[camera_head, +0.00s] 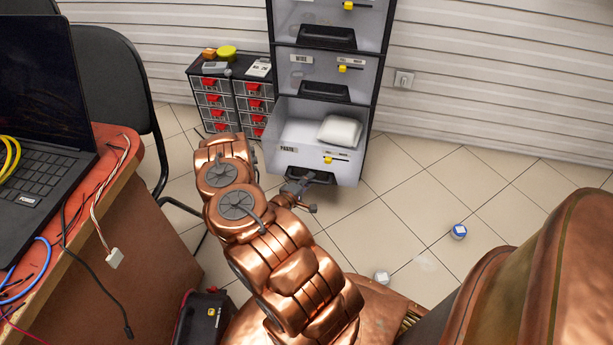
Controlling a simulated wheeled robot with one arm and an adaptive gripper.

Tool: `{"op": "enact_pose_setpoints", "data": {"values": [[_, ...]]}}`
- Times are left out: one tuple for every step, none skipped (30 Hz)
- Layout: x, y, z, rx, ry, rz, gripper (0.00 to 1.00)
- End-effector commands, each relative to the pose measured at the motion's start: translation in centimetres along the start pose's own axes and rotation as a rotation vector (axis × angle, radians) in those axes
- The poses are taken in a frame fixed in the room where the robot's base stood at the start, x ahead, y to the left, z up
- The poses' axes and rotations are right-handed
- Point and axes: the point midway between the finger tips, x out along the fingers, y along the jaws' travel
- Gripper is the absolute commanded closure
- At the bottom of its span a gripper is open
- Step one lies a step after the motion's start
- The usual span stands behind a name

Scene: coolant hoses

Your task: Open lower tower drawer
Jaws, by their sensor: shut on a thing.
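The tower (378,70) stands against the back wall with several grey drawers stacked in a black frame. Its lower drawer (345,172) is pulled out, its inside showing from above. A white rounded block (340,132) lies in it towards the right. The drawer front has a label, a yellow tag and a dark handle (322,177) low down. My gripper (301,188) is at this handle and shut on it; my arm reaches up from the bottom of the picture. The fingertips are small and partly hidden by the arm.
A small cabinet with red-handled drawers (232,103) stands left of the tower. A red-topped desk (117,155) with a laptop (40,110) and a black chair (115,80) are at left.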

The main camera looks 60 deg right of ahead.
Motion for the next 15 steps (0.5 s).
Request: {"op": "enact_pose_setpoints", "data": {"values": [[-0.05,0.11,-0.25,0.001,0.005,0.002,1.0],[-0.05,0.11,-0.24,0.001,0.005,0.002,1.0],[-0.04,0.11,-0.25,0.001,0.005,0.002,1.0],[-0.05,0.11,-0.25,0.001,0.005,0.002,1.0],[-0.05,0.11,-0.26,0.001,0.005,0.002,1.0],[-0.05,0.1,-0.26,0.001,0.005,0.002,1.0],[-0.05,0.11,-0.27,0.001,0.006,0.002,1.0],[-0.05,0.11,-0.27,0.001,0.006,0.002,0.82],[-0.05,0.11,-0.26,0.001,0.005,0.002,0.78],[-0.05,0.1,-0.24,0.001,0.005,0.002,0.75],[-0.04,0.1,-0.23,0.001,0.005,0.002,0.72],[-0.03,0.08,-0.19,0.001,0.004,0.002,0.68],[-0.03,0.07,-0.17,0.0,0.003,0.001,0.64],[-0.02,0.07,-0.16,0.0,0.003,0.001,0.61],[-0.02,0.06,-0.13,0.0,0.003,0.001,0.57]]}}
